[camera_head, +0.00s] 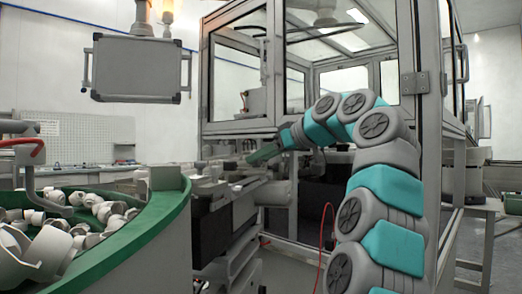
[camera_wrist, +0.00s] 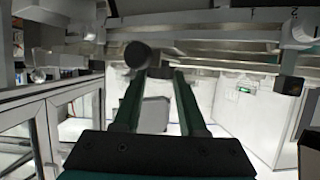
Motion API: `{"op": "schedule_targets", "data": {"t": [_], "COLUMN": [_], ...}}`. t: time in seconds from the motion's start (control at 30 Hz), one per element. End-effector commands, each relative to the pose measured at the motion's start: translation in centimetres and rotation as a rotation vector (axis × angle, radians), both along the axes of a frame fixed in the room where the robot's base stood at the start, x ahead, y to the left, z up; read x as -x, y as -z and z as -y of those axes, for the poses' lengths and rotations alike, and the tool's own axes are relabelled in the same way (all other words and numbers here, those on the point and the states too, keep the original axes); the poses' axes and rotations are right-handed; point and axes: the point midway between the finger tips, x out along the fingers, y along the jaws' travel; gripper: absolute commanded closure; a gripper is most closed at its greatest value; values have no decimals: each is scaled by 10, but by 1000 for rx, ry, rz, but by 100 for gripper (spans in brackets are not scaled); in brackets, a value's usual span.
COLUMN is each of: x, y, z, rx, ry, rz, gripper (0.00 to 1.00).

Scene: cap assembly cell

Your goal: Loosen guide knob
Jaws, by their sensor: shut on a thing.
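My gripper (camera_wrist: 160,74) reaches up in the wrist view with two green fingers. Their tips close on a small dark grey piece, which appears to be the guide knob (camera_wrist: 160,72), at the edge of the conveyor rail. A dark round cylinder (camera_wrist: 137,55) shows beside the left fingertip and partly overlaps it. In the head view my gripper (camera_head: 265,153) is small and stretched out to the left, at the conveyor (camera_head: 240,185) beside the machine enclosure. The knob cannot be made out there.
The glazed enclosure (camera_head: 277,128) stands close behind my arm, with a framed door post on the right. A green-rimmed feeder bowl (camera_head: 150,238) with several white caps (camera_head: 100,208) is at the left. A grey panel (camera_head: 137,68) hangs above. Another dark block (camera_wrist: 290,85) hangs from the rail at the right.

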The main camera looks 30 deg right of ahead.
Motion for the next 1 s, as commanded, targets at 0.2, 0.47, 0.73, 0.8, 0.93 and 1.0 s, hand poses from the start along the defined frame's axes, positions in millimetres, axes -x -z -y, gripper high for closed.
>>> {"op": "schedule_targets", "data": {"t": [0.2,0.47,0.73,0.8,0.93,1.0], "x": [0,0,0,0,0,0], "y": [-1,-1,-1,-1,-1,-1], "z": [0,0,0,0,0,0], "rx": [1,1,0,0,0,0], "ry": [-20,-20,-20,-20,-20,-20], "rz": [2,2,2,2,1,1], "gripper": [100,100,33,29,29,29]}}
